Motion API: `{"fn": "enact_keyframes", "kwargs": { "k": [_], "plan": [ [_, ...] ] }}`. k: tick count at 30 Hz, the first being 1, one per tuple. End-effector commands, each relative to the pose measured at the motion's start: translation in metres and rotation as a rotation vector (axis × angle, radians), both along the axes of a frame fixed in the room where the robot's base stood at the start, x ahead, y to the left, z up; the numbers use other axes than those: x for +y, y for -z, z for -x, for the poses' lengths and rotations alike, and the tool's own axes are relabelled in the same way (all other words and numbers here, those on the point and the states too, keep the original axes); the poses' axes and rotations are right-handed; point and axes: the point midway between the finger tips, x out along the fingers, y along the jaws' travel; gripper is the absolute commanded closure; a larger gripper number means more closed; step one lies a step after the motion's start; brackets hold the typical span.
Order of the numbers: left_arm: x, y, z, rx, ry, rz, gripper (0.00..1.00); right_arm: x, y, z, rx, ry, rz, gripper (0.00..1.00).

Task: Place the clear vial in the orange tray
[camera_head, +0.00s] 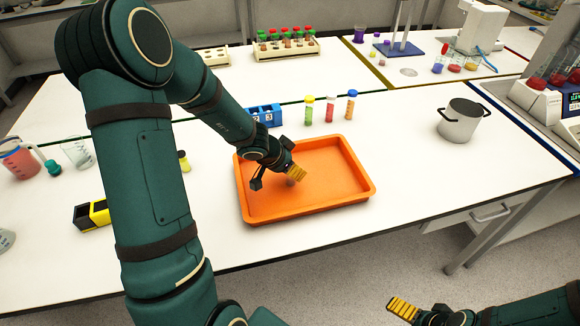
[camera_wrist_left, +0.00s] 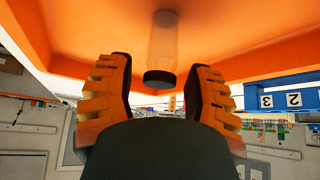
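The clear vial (camera_wrist_left: 162,42) with a dark cap shows in the left wrist view against the orange tray (camera_wrist_left: 75,25). It lies between the fingers of my left gripper (camera_wrist_left: 158,85), with a gap on each side. That gripper is open. In the head view my left gripper (camera_head: 277,178) is low over the inside of the orange tray (camera_head: 340,183), and the vial (camera_head: 291,182) is a faint small shape beneath it. My right gripper (camera_head: 402,309) is at the bottom right, away from the tray; its finger opening cannot be made out.
Behind the tray stand a blue numbered rack (camera_head: 265,114) and three small colored vials (camera_head: 330,108). A metal pot (camera_head: 460,121) is to the right. The table between tray and pot is clear.

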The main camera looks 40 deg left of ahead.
Motion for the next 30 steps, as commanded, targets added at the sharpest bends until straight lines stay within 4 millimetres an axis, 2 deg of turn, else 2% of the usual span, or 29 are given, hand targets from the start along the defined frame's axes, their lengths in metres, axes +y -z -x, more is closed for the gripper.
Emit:
{"fn": "enact_keyframes", "kwargs": {
  "k": [8,21,25,30],
  "plan": [
    [0.001,-0.008,0.001,0.0,-0.001,-0.001,0.48,0.0,-0.008,-0.002,-0.004,0.003,0.001,0.0],
    [0.012,-0.081,0.048,-0.002,-0.001,-0.001,0.48,-0.003,-0.058,-0.003,-0.01,0.004,-0.007,0.0],
    [0.014,-0.095,0.058,-0.001,0.0,-0.002,0.48,-0.003,-0.067,-0.002,-0.01,0.004,-0.009,0.0],
    [0.016,-0.102,0.065,0.0,-0.001,-0.001,0.48,-0.004,-0.071,-0.002,-0.009,0.005,-0.01,0.0]
  ]
}}
